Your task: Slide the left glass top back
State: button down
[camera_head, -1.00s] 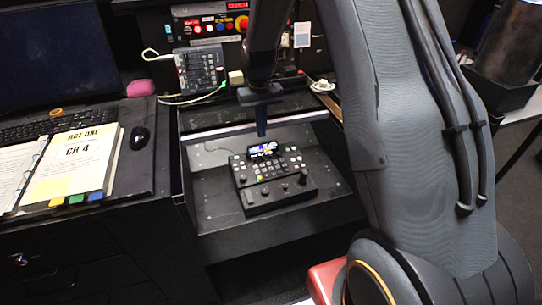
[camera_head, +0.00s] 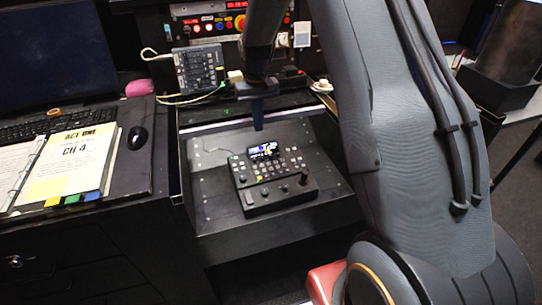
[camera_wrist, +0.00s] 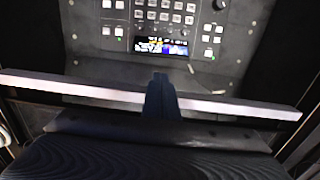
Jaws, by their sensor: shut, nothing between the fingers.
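The left glass top is a dark pane at the back of the console well, with a pale front edge (camera_head: 215,127). That edge also crosses the wrist view as a bright bar (camera_wrist: 70,87). My gripper (camera_head: 258,127) is shut and empty, pointing down at the middle of this edge. In the wrist view its fingers (camera_wrist: 160,80) overlap the bar on the side of the control panel; they look close against it, but contact cannot be made out. The black control panel (camera_head: 275,180) lies uncovered in the well.
An open binder (camera_head: 70,165), a mouse (camera_head: 138,137) and a keyboard (camera_head: 45,127) are on the desk at left. A grey keypad unit (camera_head: 200,68) with cables stands behind the glass. A row of buttons (camera_head: 215,25) is on the back wall.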

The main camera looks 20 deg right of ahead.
jog(key=shift+w+b, duration=1.4)
jog(key=shift+w, duration=1.9)
jog(key=shift+w+b, duration=0.9)
jog(key=shift+w, duration=0.8)
jog(key=shift+s+r+p, duration=0.1)
jog(key=shift+s+p, duration=0.9)
jog(key=shift+s, duration=0.4)
jog(key=shift+r+p, duration=2.05)
jog(key=shift+r, duration=2.4)
